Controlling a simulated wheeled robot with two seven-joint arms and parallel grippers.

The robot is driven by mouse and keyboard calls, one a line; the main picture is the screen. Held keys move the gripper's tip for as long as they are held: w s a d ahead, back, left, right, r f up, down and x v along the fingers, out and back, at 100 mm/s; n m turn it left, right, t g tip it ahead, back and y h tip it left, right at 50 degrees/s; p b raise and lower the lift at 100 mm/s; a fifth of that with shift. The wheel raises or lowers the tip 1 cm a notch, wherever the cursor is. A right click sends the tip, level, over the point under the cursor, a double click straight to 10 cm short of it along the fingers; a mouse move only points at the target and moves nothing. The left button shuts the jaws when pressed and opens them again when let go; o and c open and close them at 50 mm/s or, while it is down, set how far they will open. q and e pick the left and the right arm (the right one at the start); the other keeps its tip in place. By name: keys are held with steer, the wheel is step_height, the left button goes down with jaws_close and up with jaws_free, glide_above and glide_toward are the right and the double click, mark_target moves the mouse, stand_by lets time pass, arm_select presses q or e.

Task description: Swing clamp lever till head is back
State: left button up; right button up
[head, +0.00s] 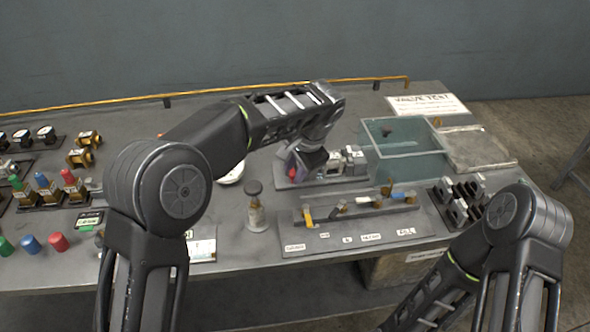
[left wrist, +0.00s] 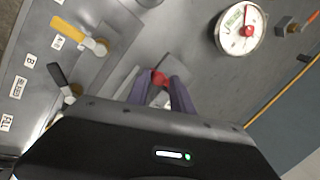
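The clamp stands behind my left gripper (head: 308,163) in the head view; its grey metal body (head: 350,160) shows to the right of the fingers. The red grip of the clamp lever (head: 291,172) shows at the left side of the fingers. In the left wrist view the red grip (left wrist: 159,78) lies at the tips of my purple fingers and fills the space between them. A gap shows between the fingers, but whether they press on the grip is unclear. The clamp head is mostly hidden. My right gripper is outside the frames.
A white dial gauge (left wrist: 241,29) is close to the left gripper. A valve panel (head: 345,238) with colored levers lies in front of the clamp. A clear bin (head: 405,165) stands to the right. A dark-topped plunger (head: 255,212) stands left of the panel.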

arm_select(q)
steer(key=shift+o, duration=0.5)
steer(key=shift+s+d+f, duration=0.1)
steer(key=shift+f, duration=0.05)
steer(key=v, duration=0.7)
steer(key=shift+r, duration=0.35)
steer(key=shift+s+d, duration=0.1)
